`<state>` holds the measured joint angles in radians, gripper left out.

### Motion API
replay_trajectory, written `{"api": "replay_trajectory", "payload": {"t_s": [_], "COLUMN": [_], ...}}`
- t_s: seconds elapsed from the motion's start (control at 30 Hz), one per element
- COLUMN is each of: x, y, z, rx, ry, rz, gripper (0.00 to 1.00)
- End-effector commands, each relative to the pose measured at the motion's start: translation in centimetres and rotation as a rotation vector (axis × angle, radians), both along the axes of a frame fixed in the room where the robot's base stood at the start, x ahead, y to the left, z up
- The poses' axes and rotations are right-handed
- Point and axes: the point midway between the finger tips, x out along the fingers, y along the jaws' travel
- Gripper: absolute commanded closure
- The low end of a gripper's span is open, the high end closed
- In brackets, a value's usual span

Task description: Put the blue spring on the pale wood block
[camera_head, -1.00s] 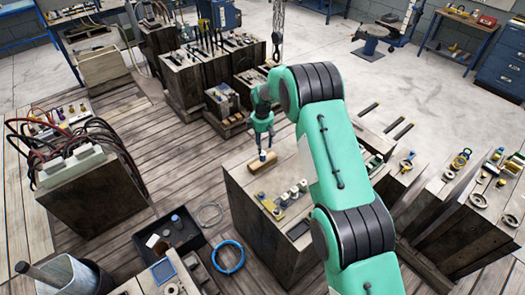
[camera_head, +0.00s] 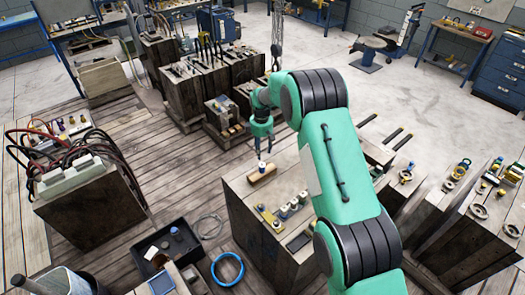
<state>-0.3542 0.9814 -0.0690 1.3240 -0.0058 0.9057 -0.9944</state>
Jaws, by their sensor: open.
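The pale wood block (camera_head: 262,176) lies on top of the dark-sided mould block (camera_head: 240,207) left of my arm. A small upright piece with a pale top and bluish side, which looks like the blue spring (camera_head: 262,166), stands on the wood block near its middle. My gripper (camera_head: 263,149) is open, points down and is just above the spring, with a small gap seeming to show between them. The spring is too small to make out its coils.
More mould blocks stand behind and right.

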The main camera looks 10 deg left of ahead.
Motion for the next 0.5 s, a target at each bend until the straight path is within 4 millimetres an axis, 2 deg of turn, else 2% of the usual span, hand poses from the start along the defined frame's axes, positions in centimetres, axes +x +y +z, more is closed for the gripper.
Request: {"api": "replay_trajectory", "payload": {"t_s": [0.33, 0.5], "x": [0.0, -0.1], "y": [-0.1, -0.6], "z": [0.2, 1.8], "rx": [0.001, 0.003], "ry": [-0.001, -0.009], "rz": [-0.002, -0.021], "gripper": [0.55, 0.55]}}
